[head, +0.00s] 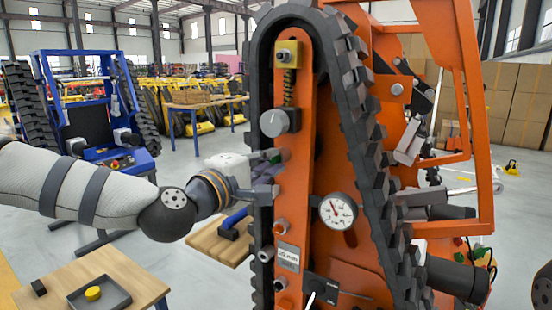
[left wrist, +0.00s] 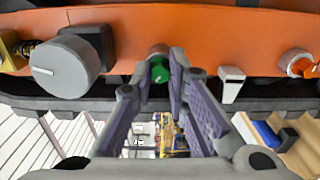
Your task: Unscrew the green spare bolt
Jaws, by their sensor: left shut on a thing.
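The green spare bolt (left wrist: 160,69) sits at the orange side plate of the tracked carrier (head: 335,150), between the fingertips of my left gripper (left wrist: 166,78). The gripper is shut on it. In the head view my left gripper (head: 270,173) reaches in from the left to the plate's edge, below the grey round knob (head: 281,122). The fingers hide most of the bolt there. My right gripper is out of view.
A pressure gauge (head: 338,211), orange bolts (head: 281,227) and the black rubber track (head: 350,80) surround the spot. A wooden table with a dark tray (head: 100,300) holding a yellow piece stands front left. A blue carrier (head: 90,110) stands behind.

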